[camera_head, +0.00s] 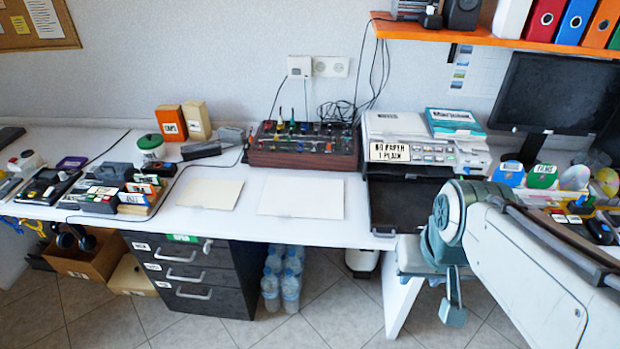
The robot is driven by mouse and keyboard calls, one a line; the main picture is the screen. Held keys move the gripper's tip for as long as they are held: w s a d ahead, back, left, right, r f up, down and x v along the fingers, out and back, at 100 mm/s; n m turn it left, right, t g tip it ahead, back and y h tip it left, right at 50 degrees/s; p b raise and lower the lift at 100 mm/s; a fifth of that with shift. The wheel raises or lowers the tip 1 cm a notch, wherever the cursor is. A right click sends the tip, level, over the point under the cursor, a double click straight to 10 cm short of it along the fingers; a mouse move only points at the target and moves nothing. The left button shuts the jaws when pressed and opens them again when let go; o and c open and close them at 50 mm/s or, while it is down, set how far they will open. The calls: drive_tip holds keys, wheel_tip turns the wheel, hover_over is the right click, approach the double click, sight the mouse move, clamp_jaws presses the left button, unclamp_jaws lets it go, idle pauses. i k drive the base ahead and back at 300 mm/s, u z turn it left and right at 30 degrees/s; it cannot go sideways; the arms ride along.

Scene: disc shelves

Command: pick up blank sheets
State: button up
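Two blank sheets lie flat on the white desk: a cream one (211,194) left of centre and a larger, paler one (301,198) to its right. Both look bare and uncovered. My arm comes in from the right, and my gripper (453,312) points down in front of the desk edge, right of and apart from both sheets. One finger shows clearly; the other is hidden or unclear, so its opening cannot be told. I see nothing held in it.
A printer (424,141) labelled "NO PAPER 1 PLAIN" stands right, with its dark tray (400,203) extended forward. A wooden rack of tools (303,147) stands behind the sheets. Organisers (120,185) crowd the left. A dark drawer unit (185,275) and bottles (282,279) are below.

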sight(312, 199)
drive_tip(key=i, duration=0.9)
drive_tip(key=u, duration=0.65)
